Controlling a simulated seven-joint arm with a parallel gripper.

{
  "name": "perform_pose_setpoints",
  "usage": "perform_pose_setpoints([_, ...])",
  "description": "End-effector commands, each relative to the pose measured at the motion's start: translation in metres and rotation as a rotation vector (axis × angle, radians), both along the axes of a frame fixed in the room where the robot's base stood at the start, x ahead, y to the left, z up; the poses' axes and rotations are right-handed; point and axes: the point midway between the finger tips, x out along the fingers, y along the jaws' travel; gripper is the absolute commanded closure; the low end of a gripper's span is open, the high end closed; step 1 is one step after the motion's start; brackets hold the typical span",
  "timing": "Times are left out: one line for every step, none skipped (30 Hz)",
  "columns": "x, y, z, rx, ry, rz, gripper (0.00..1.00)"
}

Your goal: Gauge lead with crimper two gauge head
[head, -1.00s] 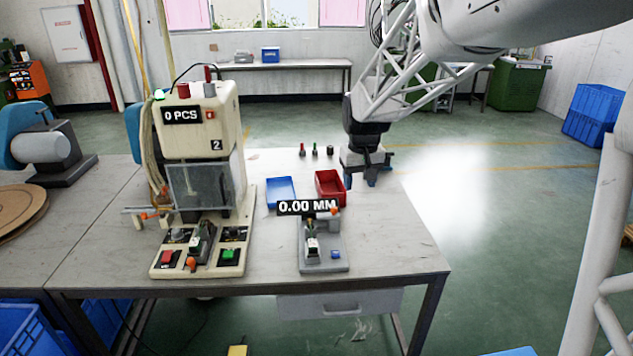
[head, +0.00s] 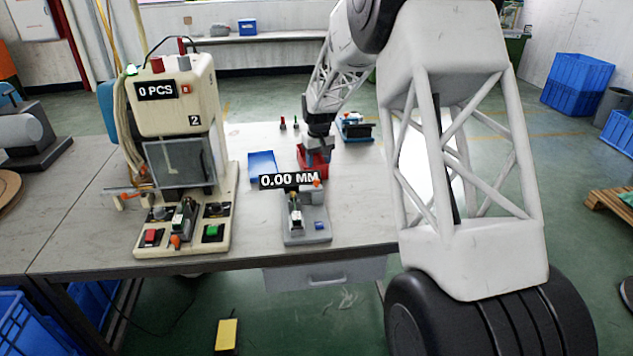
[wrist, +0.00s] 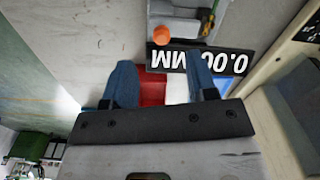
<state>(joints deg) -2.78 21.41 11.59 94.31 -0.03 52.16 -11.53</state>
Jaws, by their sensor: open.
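The gauge (head: 307,228) is a small grey stand at the table's front, with an orange knob and a 0.00 MM display (head: 290,180). Its display also shows in the wrist view (wrist: 205,60). Crimper two (head: 172,110) is the cream machine on the left, marked 2 and reading 0 PCS. My gripper (head: 317,158) is over the red tray (head: 318,173), behind the gauge. In the wrist view my gripper (wrist: 162,78) has its blue fingers apart, with the red tray between and beyond them. I cannot make out a separate lead.
A blue tray (head: 262,166) lies left of the red one. A blue and dark device (head: 355,128) stands at the back right of the table. Small red and green pieces (head: 283,124) stand at the back. The bare tabletop in front of the crimper and gauge is narrow.

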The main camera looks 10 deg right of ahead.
Motion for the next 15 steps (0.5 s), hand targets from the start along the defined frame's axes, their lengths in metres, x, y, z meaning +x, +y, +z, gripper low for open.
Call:
perform_pose_setpoints([0.007, 0.001, -0.007, 0.0, 0.003, 0.003, 0.48])
perform_pose_setpoints([0.01, 0.001, -0.01, 0.0, 0.004, 0.004, 0.48])
perform_pose_setpoints([0.013, 0.002, -0.014, -0.001, 0.006, 0.006, 0.48])
perform_pose_setpoints([0.015, 0.002, -0.017, 0.0, 0.007, 0.007, 0.48])
perform_pose_setpoints([0.016, 0.003, -0.019, 0.0, 0.008, 0.008, 0.48])
perform_pose_setpoints([0.018, 0.003, -0.02, 0.0, 0.008, 0.009, 0.48])
perform_pose_setpoints([0.019, 0.003, -0.021, 0.0, 0.008, 0.01, 0.48])
perform_pose_setpoints([0.02, 0.003, -0.022, 0.0, 0.009, 0.01, 0.48])
perform_pose_setpoints([0.021, 0.003, -0.022, 0.0, 0.009, 0.011, 0.48])
perform_pose_setpoints([0.021, 0.003, -0.022, 0.0, 0.009, 0.011, 0.48])
perform_pose_setpoints([0.021, 0.003, -0.022, 0.0, 0.009, 0.011, 0.48])
perform_pose_setpoints([0.021, 0.003, -0.022, 0.0, 0.009, 0.011, 0.48])
perform_pose_setpoints([0.021, 0.003, -0.022, 0.0, 0.009, 0.011, 0.48])
perform_pose_setpoints([0.02, 0.003, -0.022, 0.0, 0.009, 0.011, 0.48])
perform_pose_setpoints([0.02, 0.003, -0.022, 0.0, 0.009, 0.011, 0.48])
